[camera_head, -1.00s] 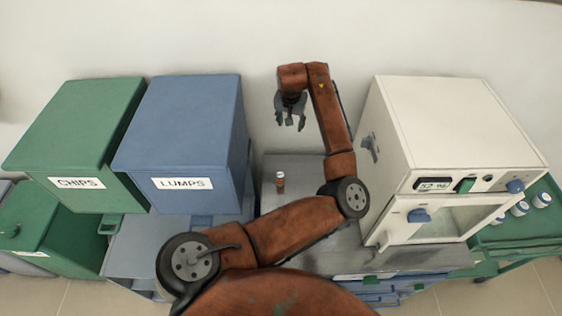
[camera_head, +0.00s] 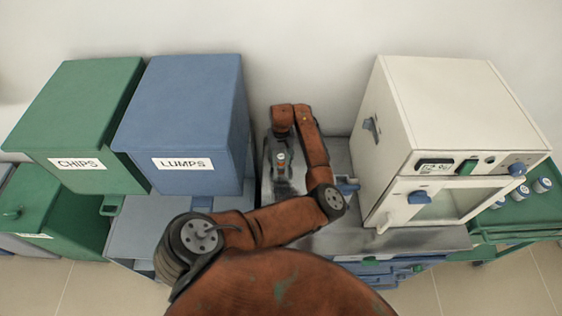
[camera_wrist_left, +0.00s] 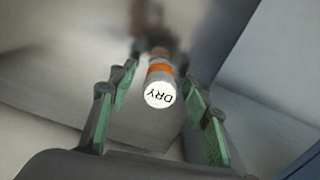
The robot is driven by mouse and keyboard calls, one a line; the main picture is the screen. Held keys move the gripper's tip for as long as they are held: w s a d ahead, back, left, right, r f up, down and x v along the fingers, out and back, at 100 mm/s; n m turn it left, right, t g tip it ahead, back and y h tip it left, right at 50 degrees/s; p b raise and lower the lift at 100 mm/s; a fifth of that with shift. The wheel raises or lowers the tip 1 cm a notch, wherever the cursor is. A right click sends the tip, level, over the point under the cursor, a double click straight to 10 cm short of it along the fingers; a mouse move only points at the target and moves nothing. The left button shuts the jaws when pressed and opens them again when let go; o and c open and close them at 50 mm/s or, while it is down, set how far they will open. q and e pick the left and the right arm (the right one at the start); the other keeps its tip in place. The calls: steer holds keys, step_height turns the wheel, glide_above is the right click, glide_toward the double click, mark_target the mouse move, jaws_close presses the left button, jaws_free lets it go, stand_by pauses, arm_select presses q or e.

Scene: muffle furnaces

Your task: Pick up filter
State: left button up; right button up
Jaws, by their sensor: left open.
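The filter appears to be a small cylinder (camera_head: 281,158) with a white end and an orange band, standing on the steel bench top. In the left wrist view the cylinder's round white end (camera_wrist_left: 160,95) reads "DRY". My left gripper (camera_head: 282,172) is over the bench at the cylinder, seen from above. In the left wrist view its green-padded fingers (camera_wrist_left: 158,112) are spread wide, one on each side of the cylinder, with gaps on both sides. The cylinder is not gripped. My right gripper is not in view.
A blue "LUMPS" bin (camera_head: 185,115) stands left of the bench, with a green "CHIPS" bin (camera_head: 85,110) beyond it. A white furnace (camera_head: 440,110) with a closed door stands on the right. A green cart (camera_head: 520,225) with several jars is at far right.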

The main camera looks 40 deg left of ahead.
arm_select(q)
steer(key=shift+f, duration=0.15)
steer(key=shift+c, duration=0.7)
jaws_close()
